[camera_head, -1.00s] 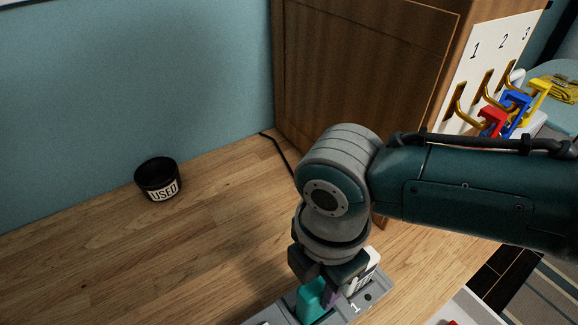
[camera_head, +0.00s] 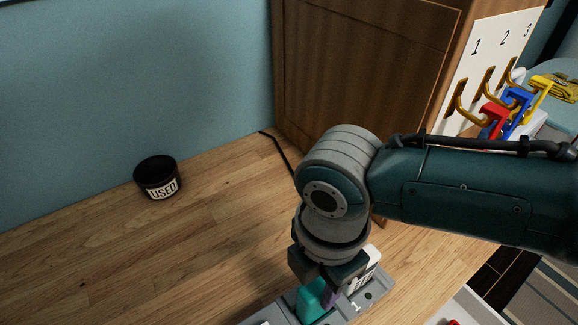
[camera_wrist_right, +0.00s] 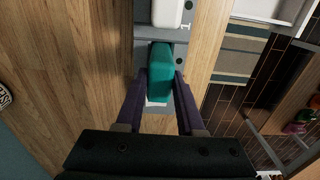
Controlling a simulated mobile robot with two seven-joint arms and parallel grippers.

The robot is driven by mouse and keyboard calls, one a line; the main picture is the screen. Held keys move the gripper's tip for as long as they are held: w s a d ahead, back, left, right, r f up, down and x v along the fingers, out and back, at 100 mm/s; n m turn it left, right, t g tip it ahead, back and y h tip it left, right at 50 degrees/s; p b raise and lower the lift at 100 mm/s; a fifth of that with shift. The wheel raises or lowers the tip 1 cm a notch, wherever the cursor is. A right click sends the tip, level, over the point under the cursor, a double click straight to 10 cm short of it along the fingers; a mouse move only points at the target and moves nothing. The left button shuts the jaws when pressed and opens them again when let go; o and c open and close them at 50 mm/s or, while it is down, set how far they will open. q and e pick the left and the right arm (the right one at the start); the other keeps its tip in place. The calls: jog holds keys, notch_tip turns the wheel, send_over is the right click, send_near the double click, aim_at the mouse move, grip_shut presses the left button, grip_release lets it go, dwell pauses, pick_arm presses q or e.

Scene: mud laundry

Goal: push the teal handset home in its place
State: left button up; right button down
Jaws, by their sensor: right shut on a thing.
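The teal handset (camera_head: 312,303) stands in the grey dock (camera_head: 373,299) at the bottom of the head view, partly hidden by my right gripper. In the right wrist view the teal handset (camera_wrist_right: 160,74) lies between the two purple fingers. My right gripper (camera_head: 323,290) points down and is shut on it. I cannot tell whether the handset is fully seated. The label "1" shows on the dock beside it. My left gripper is not in view.
A white handset (camera_head: 369,262) stands in the dock close beside my right gripper. A black cup marked USED (camera_head: 158,177) stands farther left. A wooden cabinet (camera_head: 365,75) is behind, with coloured items on numbered hooks. A white tray (camera_head: 463,309) is at lower right.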

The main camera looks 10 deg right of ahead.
jog(key=shift+f, duration=0.3)
dwell(0.5)
jog(key=shift+f+b, duration=0.2)
jog(key=shift+b, duration=0.2)
dwell(0.7)
jog(key=shift+c, duration=2.2)
grip_release()
jog(key=c, duration=0.4)
